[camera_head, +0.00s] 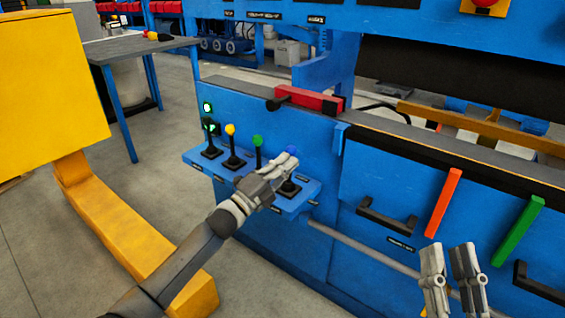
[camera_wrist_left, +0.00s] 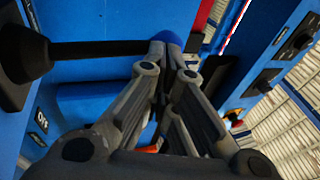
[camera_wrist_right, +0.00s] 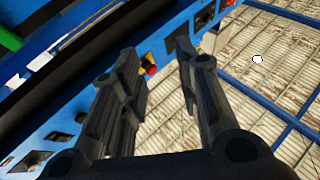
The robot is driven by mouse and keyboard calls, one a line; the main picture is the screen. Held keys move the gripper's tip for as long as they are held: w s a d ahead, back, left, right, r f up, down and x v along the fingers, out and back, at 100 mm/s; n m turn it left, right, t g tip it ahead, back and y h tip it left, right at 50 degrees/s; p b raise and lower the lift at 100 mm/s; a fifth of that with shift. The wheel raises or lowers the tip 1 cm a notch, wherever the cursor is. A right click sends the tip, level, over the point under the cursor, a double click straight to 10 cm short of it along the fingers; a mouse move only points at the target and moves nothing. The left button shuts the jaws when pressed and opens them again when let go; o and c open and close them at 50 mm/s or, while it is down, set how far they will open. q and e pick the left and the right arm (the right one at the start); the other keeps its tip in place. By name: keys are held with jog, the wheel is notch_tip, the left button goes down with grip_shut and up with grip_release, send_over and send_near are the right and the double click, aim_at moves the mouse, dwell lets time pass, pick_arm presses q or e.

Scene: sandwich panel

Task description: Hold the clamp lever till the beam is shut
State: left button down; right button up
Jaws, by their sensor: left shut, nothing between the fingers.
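A row of levers stands on the blue control shelf (camera_head: 310,190). One has a yellow knob (camera_head: 230,129), one a green knob (camera_head: 257,141) and one a blue knob (camera_head: 292,150). I cannot read which is labelled clamp. My left gripper (camera_head: 291,161) is shut with nothing between its fingers, its tips against or very close to the blue-knobbed lever; its black shaft (camera_wrist_left: 100,48) shows in the left wrist view. The blue upper beam (camera_head: 420,22) is above the machine bed, with a gap visible below it. My right gripper (camera_head: 450,248) is open and empty.
A red block (camera_head: 308,99) lies on the bed's edge. Orange (camera_head: 443,203) and green (camera_head: 517,231) bars and black handles stand on the front panel near my right gripper. A yellow structure (camera_head: 50,90) stands at left.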

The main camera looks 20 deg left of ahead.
pick_arm(q)
jog(key=p, duration=0.1)
jog(key=w+p, duration=0.1)
jog(key=shift+d+r+g+y+p, duration=0.2)
jog(key=shift+g+y+p, duration=0.1)
jog(key=shift+g, duration=0.1)
pick_arm(e)
notch_tip(320, 180, down, 12)
jog(key=w+d+g+h, duration=0.1)
jog(key=g+h, duration=0.1)
jog(key=g, duration=0.5)
jog(key=shift+d+f+g+h, duration=0.25)
jog(key=shift+g+h, duration=0.05)
pick_arm(q)
jog(key=shift+s, duration=0.1)
dwell(0.8)
jog(key=shift+f, duration=0.1)
